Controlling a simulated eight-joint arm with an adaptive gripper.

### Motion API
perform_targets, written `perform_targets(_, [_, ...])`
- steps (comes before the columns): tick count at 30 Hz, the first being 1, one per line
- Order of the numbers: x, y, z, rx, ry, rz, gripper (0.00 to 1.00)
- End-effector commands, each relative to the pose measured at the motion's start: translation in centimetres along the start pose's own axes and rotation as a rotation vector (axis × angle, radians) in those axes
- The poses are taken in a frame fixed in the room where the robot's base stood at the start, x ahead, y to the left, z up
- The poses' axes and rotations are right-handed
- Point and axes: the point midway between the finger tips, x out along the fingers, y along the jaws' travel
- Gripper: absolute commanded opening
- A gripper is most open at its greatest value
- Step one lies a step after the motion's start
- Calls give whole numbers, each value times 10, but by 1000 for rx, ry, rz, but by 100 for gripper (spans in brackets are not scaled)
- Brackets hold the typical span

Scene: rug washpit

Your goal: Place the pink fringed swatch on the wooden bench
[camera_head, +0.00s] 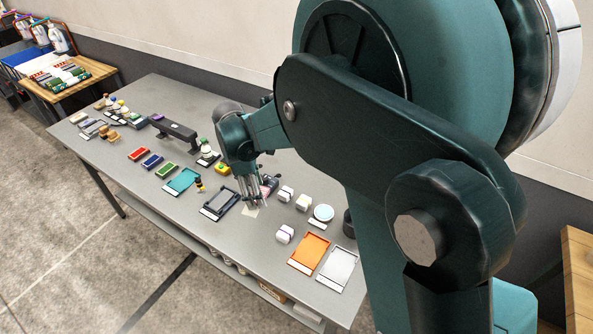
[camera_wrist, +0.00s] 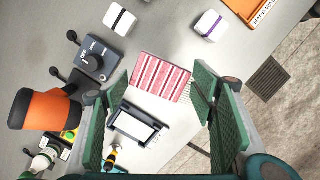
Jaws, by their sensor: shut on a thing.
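The pink and white striped swatch (camera_wrist: 160,76) with a pale fringe lies between my fingers in the wrist view. My gripper (camera_wrist: 158,100) is shut on it, a finger at either side. In the head view my gripper (camera_head: 253,203) is low over the grey table, with a bit of pink (camera_head: 266,190) showing beside the fingers. Whether the swatch is clear of the tabletop is hard to tell. A wooden-topped bench (camera_head: 98,70) stands at the far left with rolled things on it. Another wooden surface (camera_head: 578,285) is cut off at the right edge.
The grey table (camera_head: 150,92) holds a dark tray (camera_head: 220,203), a teal tray (camera_head: 182,181), an orange tray (camera_head: 309,253), a white tray (camera_head: 338,268) and white blocks (camera_head: 285,234).

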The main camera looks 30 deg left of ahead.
Motion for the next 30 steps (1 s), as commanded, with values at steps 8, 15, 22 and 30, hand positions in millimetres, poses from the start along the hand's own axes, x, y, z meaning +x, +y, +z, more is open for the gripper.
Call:
perform_targets(8, [0, 0, 0, 0, 0, 0, 45])
perform_targets(15, [0, 1, 3, 1, 0, 0, 45])
perform_targets(22, [4, 8, 27, 6, 0, -1, 45])
perform_targets(30, [13, 24, 91, 17, 0, -3, 45])
